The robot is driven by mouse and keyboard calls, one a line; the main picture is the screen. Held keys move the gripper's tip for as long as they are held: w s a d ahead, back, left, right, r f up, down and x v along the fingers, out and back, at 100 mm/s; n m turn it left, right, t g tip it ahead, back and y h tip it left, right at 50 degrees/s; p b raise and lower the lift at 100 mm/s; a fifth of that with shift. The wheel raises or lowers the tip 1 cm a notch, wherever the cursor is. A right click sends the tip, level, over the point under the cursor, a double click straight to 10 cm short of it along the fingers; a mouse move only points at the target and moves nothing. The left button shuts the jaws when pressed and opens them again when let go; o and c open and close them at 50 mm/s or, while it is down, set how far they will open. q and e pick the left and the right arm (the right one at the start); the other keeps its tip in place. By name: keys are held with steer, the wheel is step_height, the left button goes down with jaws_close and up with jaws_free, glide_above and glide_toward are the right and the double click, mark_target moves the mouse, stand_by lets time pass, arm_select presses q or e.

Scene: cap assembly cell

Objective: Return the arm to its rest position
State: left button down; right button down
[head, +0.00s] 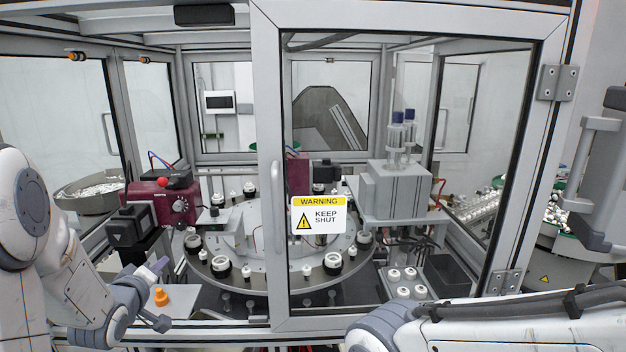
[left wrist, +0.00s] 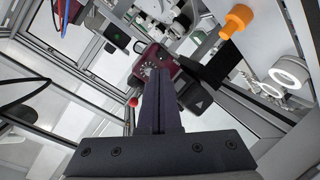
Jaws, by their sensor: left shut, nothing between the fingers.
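My left gripper (head: 158,266) is at the lower left of the head view, at the front left of the cell. In the left wrist view its dark fingers (left wrist: 161,98) are pressed together with nothing between them. The fingers point towards a dark red unit (left wrist: 152,62) with a red ball on it. That unit (head: 165,200) also shows in the head view, behind the gripper. Part of my right arm (head: 490,325) crosses the lower right of the head view; its gripper does not show.
A door with a warning sign (head: 319,215) covers the cell's right front. A round table (head: 240,275) carries several black and white parts. An orange piece (head: 161,296) stands close to my left gripper. A frame post (head: 268,170) stands right of it.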

arm_select(q)
steer(key=s+d+f+m+g, duration=0.2)
steer(key=d, duration=0.1)
steer(key=d+f+g, duration=0.1)
steer(key=f, duration=0.1)
steer(key=shift+s+d+m, duration=0.25)
steer(key=shift+s+m, duration=0.15)
steer(key=s+d+f+m+g+h+b, duration=0.1)
steer(key=s+d+f+m+g+b, duration=0.3)
steer(key=s+d, duration=0.4)
steer(key=s+d+f+m+g+b, duration=0.4)
steer(key=s+d+m, duration=0.2)
steer(key=s, duration=0.6)
steer(key=s+d+f+m+g+h+b, duration=0.1)
steer(key=s+d+f+m+g+b, duration=0.3)
steer(key=s+d, duration=0.6)
steer(key=shift+s+d+f+m+h+b, duration=0.35)
steer(key=shift+s+f+m, duration=0.1)
steer(key=shift+s+m, duration=0.1)
